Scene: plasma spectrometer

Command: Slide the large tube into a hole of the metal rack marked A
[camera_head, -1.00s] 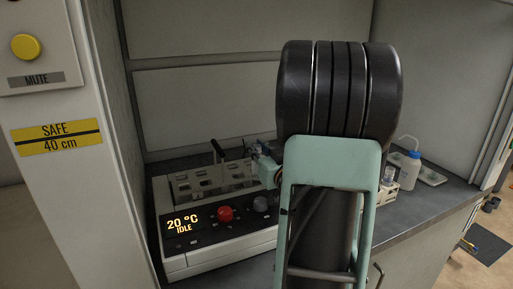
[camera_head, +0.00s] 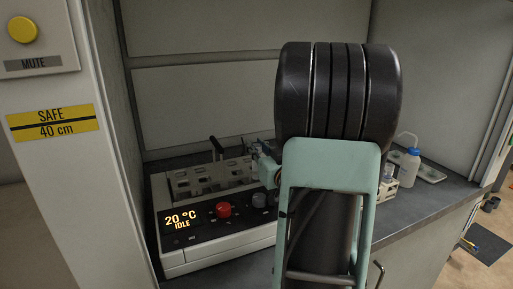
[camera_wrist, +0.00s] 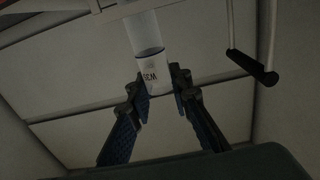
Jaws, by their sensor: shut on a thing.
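My gripper (camera_wrist: 159,82) is shut on the large tube (camera_wrist: 147,42), a clear tube with a white label and dark print, in the wrist view. The tube extends up the picture from between the fingertips. In the head view my arm hides most of the gripper and I cannot make out the tube; part of the gripper shows at the right side of the instrument. Metal racks (camera_head: 205,180) with openings sit in the top of the white instrument (camera_head: 215,240). No letter A can be read on them.
A black handle (camera_head: 216,146) stands up behind the racks; it also shows in the wrist view (camera_wrist: 250,66). A red knob (camera_head: 224,210) and a grey knob (camera_head: 259,200) are on the instrument's front. A blue-and-white bottle (camera_head: 410,165) stands at the right on the bench.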

